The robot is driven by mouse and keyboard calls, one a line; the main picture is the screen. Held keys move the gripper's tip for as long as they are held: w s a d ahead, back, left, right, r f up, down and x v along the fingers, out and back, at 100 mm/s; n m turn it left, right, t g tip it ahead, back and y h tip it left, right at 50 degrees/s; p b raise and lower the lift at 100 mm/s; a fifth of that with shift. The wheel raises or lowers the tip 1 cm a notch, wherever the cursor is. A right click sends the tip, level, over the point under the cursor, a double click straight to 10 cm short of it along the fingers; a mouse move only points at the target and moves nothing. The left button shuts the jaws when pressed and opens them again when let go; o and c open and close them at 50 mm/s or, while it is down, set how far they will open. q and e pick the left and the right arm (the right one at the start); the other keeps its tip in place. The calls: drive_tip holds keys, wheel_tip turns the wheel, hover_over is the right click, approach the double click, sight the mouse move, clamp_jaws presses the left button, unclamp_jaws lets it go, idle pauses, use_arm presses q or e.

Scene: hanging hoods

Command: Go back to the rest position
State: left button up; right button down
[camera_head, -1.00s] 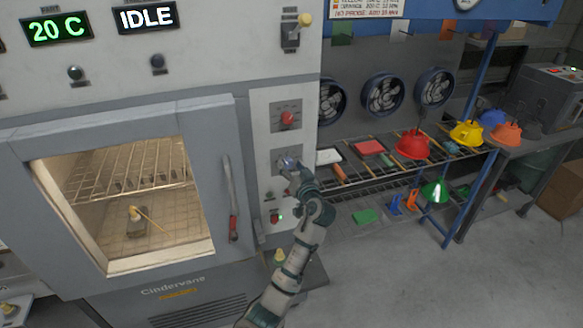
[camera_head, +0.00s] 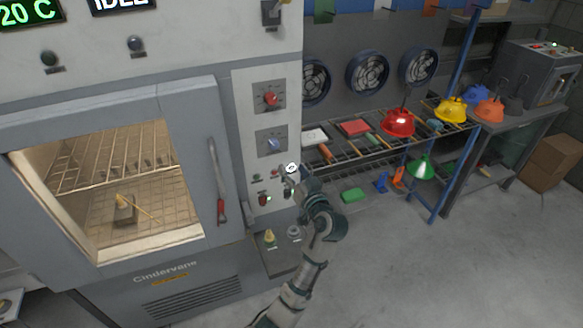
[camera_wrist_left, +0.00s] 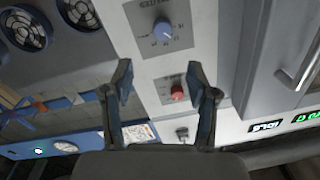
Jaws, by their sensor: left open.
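My left gripper (camera_head: 291,181) is below the control panel's dials and in front of its lower buttons in the head view. Its two fingers are spread and empty in the left wrist view (camera_wrist_left: 160,85). The blue knob (camera_head: 274,144) and the red knob (camera_head: 270,98) on the panel are clear of it. The wrist view also shows the blue knob (camera_wrist_left: 163,30) and the red knob (camera_wrist_left: 177,93), with a gap between fingers and panel. My right gripper is not in view.
The oven door (camera_head: 190,150) with its red-tipped handle (camera_head: 219,185) is shut at the left. A rack (camera_head: 345,158) with red, yellow and green hoods stands at the right. A small ledge (camera_head: 280,262) is below the panel. Floor at the lower right is free.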

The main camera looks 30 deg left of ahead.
use_arm(q)
drive_tip(key=shift+a, duration=0.1)
drive_tip(key=s+d+f+m+g+h, duration=0.15)
drive_tip(key=s+f+h, duration=0.35)
drive_tip(key=f, duration=0.8)
drive_tip(key=s+f+m+g+h, duration=0.1)
drive_tip(key=s+f+m+h, duration=0.15)
drive_tip(key=s+f, duration=0.75)
drive_tip(key=s+d+f+m+g+h, duration=0.35)
drive_tip(key=s+f, duration=0.45)
drive_tip(key=s, duration=0.3)
drive_tip(key=s+d+f+m+g+h, duration=0.25)
drive_tip(key=s+d+f, duration=0.25)
drive_tip(key=s+f, duration=0.5)
wheel_tip(320, 180, down, 14)
drive_tip(key=s, duration=0.1)
drive_tip(key=shift+s+d+n+h, duration=0.15)
drive_tip(key=shift+s+n+h, duration=0.15)
drive_tip(key=shift+n+h, duration=0.15)
drive_tip(key=shift+g, duration=0.45)
drive_tip(key=s+f, duration=0.2)
drive_tip(key=f, duration=0.3)
drive_tip(key=s+f, duration=0.2)
drive_tip(key=f, duration=0.2)
drive_tip(key=s+f, duration=0.2)
drive_tip(key=f, duration=0.3)
drive_tip(key=shift+a+f, duration=0.3)
drive_tip(key=shift+c, duration=0.3)
